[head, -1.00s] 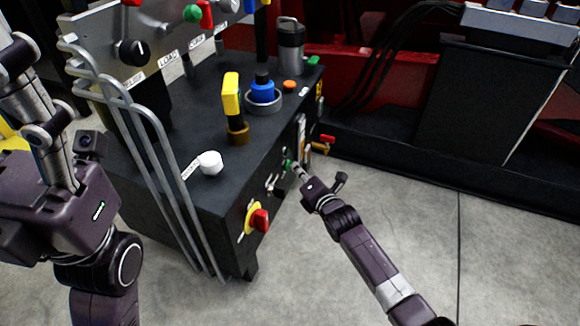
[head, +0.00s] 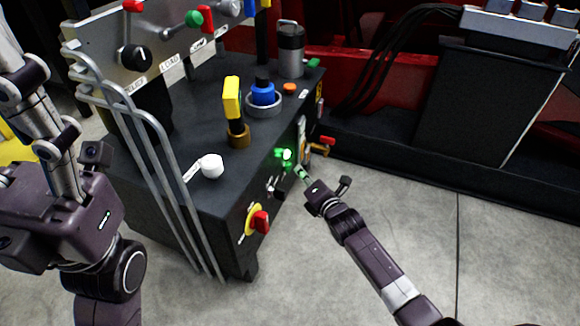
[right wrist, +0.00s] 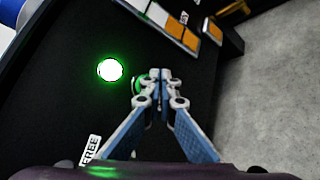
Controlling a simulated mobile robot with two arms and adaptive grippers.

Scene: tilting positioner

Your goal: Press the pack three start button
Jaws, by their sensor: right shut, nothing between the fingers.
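On the dark side panel of the machine, a round light (head: 287,154) glows bright green. It also shows in the right wrist view (right wrist: 110,69), left of my fingers. A second green round part (right wrist: 140,82) is mostly hidden behind my fingertips; I cannot tell whether they touch it. My right gripper (head: 299,172) is shut and empty in front of the panel, just right of and below the glowing light; its fingertips also show in the right wrist view (right wrist: 152,76). My left gripper (head: 35,105) is at the left edge, its fingertips cut off.
A red and yellow rotary switch (head: 257,221) sits lower on the panel. A red-handled valve (head: 324,143) projects beyond the light. Bent grey rails (head: 165,150) stand in front of the machine. A label reading FREE (right wrist: 90,150) shows close by. Open floor (head: 330,270) lies to the right.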

